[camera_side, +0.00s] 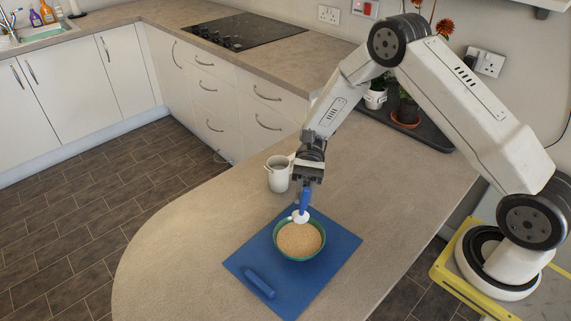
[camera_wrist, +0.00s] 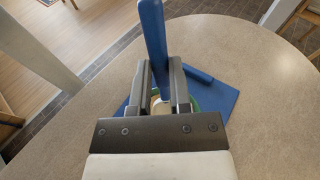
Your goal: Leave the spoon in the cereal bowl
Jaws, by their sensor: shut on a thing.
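The cereal bowl (camera_side: 299,254), green-rimmed and filled with tan cereal (camera_side: 300,238), stands on a blue mat (camera_side: 337,246). My gripper (camera_side: 306,184) is shut on the blue handle of the spoon (camera_side: 304,198). The spoon hangs with its white head (camera_side: 300,216) down at the bowl's far rim; I cannot tell whether it touches the bowl or cereal. In the wrist view the blue handle (camera_wrist: 153,35) rises between the fingers of my gripper (camera_wrist: 158,75). The gripper mostly hides the bowl there.
A light grey mug (camera_side: 278,178) stands behind the bowl, close to my gripper. A blue bar-shaped object (camera_side: 260,284) lies on the mat's front left. A dark tray (camera_side: 433,137) with potted plants is at the back right. The counter's left part (camera_side: 185,245) is clear.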

